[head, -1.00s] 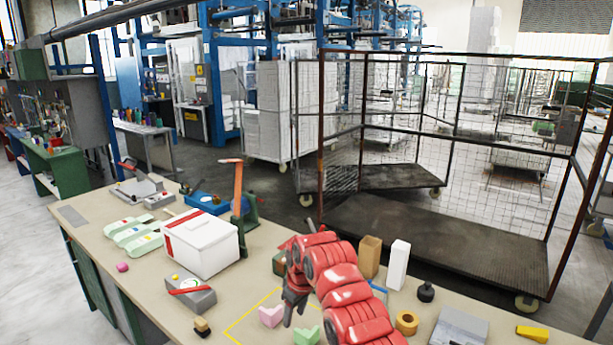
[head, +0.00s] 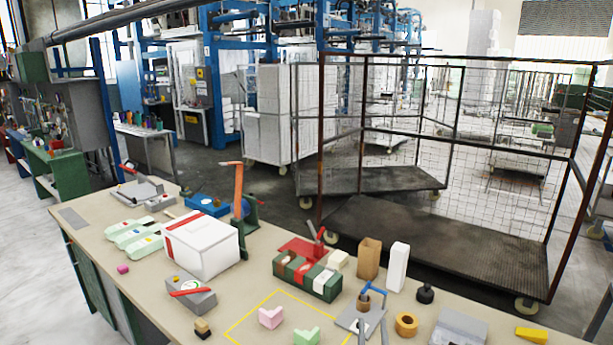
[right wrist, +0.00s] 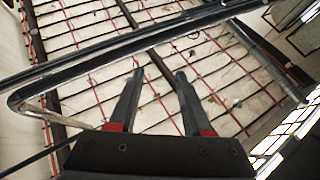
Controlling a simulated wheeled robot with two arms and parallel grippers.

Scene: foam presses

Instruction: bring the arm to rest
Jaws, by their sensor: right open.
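My right gripper (right wrist: 160,73) shows in the right wrist view, with its two dark fingers apart and nothing between them. Behind the fingers are a dark tubular frame (right wrist: 95,75) and a pale surface crossed by red and dark lines. I cannot tell how far the gripper is from these. My left gripper is not in view.
The workbench (head: 255,265) holds a white box (head: 205,252), a green sectioned holder (head: 290,272), a pink block (head: 270,317) and a light green block (head: 307,337) at a yellow outline. Mesh carts (head: 435,245) stand behind the bench.

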